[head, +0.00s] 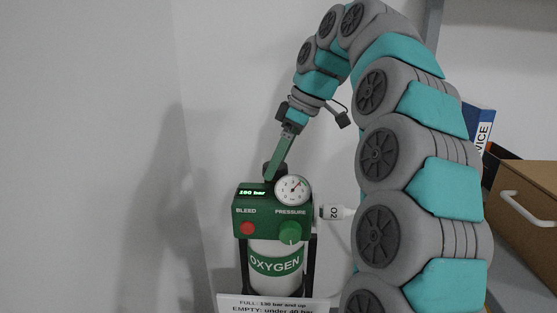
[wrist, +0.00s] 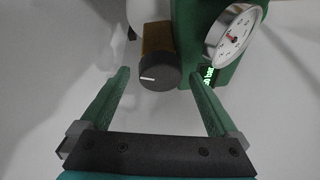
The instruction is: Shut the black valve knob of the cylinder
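The black valve knob (wrist: 158,74) has a white line on its face and sits on a brass-coloured stem (wrist: 157,38). In the wrist view it lies between the two green fingertips, with a gap on each side. My gripper (wrist: 159,82) is open and holds nothing. In the head view my gripper (head: 273,165) reaches down to the top of the green regulator box (head: 262,214) on the oxygen cylinder (head: 276,264). There the knob (head: 267,171) is partly hidden by the fingers. Whether the fingertips are level with the knob is hard to tell.
The box front has a red bleed button (head: 247,228) and green pressure knob (head: 290,232). A white O2 fitting (head: 335,212) sticks out right. A brown case (head: 525,195) is far right.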

